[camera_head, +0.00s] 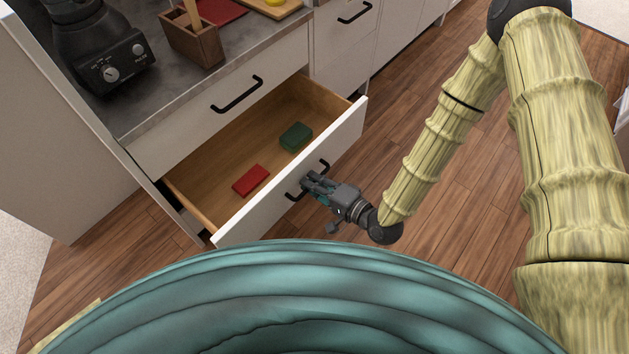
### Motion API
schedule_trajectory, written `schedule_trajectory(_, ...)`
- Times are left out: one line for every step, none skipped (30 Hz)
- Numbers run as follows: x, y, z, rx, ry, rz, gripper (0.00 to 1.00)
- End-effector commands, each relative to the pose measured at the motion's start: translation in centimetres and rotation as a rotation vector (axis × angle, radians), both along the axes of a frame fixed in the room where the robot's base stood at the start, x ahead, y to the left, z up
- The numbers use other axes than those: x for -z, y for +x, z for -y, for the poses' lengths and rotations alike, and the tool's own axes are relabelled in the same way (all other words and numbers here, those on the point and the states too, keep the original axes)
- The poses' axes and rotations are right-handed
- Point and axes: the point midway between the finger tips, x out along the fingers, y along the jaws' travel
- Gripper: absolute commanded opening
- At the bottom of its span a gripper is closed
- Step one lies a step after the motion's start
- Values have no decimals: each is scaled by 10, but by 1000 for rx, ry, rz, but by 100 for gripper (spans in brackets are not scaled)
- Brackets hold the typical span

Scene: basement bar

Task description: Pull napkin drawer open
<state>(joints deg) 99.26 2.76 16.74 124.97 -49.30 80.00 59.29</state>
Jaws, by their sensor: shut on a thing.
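The drawer (333,143) has a white front and a pale wooden inside. It stands pulled well out from the white cabinet, below a shut drawer. A red folded item (251,180) and a dark green folded item (296,137) lie on its floor, probably napkins. The drawer's black bar handle (324,166) is on the outer face of its front. My gripper (308,183) is at this handle and shut on it, reaching in from the right. The fingers hide the middle of the handle.
The shut drawer above has a black handle (237,95). On the grey counter stand a black appliance (97,50) and a wooden utensil holder (193,38). More white cabinets continue to the right. The wooden floor (455,190) right of the drawer is clear.

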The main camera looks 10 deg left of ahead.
Motion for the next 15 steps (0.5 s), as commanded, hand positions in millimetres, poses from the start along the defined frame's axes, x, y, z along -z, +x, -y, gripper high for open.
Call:
schedule_trajectory(0, -1, 0, -2, 0, -2, 0)
schedule_trajectory(0, -1, 0, -2, 0, -2, 0)
schedule_trajectory(0, -1, 0, -2, 0, -2, 17)
schedule_trajectory(0, -1, 0, -2, 0, -2, 22)
schedule_trajectory(0, -1, 0, -1, 0, -2, 28)
schedule_trajectory(0, -1, 0, -1, 0, -2, 32)
schedule_trajectory(0, -1, 0, -1, 0, -2, 32)
schedule_trajectory(0, -1, 0, -1, 0, -2, 32)
schedule_trajectory(0, -1, 0, 0, 0, -1, 32)
schedule_trajectory(0, 0, 0, 0, 0, -1, 32)
schedule_trajectory(0, 0, 1, 0, 0, -1, 32)
schedule_trajectory(0, 0, 1, 0, 0, -1, 32)
schedule_trajectory(0, 0, 1, 1, 0, -1, 32)
schedule_trajectory(0, 0, 1, 1, 0, -1, 32)
schedule_trajectory(0, 0, 1, 1, 0, -1, 32)
